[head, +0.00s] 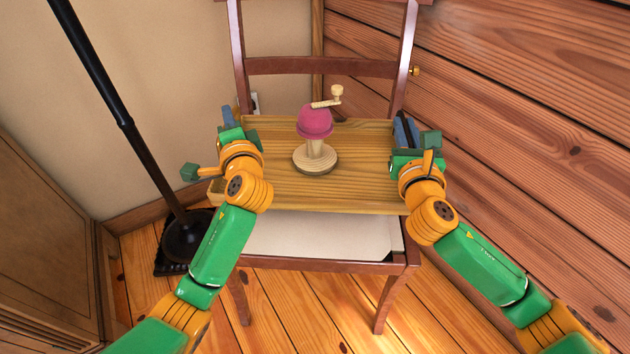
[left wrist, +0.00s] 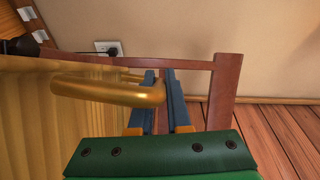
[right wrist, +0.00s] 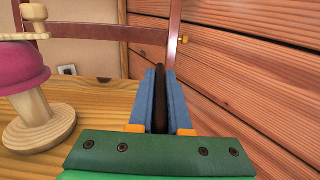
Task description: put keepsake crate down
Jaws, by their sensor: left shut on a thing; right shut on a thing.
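The keepsake crate (head: 260,188) is a pale wooden box seen from above, level over the seat of a brown chair (head: 330,266). I cannot tell whether its underside touches the seat. A pink-topped hand mill (head: 315,122) with a wooden crank and round base stands upright on it. My left gripper (head: 229,122) is shut at the crate's left side, where a brass-coloured handle (left wrist: 110,92) shows between its fingers (left wrist: 166,95). My right gripper (head: 404,132) is shut at the right side; its fingers (right wrist: 160,100) hide most of what they grip.
The chair's back (head: 320,66) rises behind the crate. A black pole on a dark round base (head: 188,238) stands close at the left. Plank drawers or panelling (head: 510,130) run close on the right. A wall socket (left wrist: 107,48) is behind.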

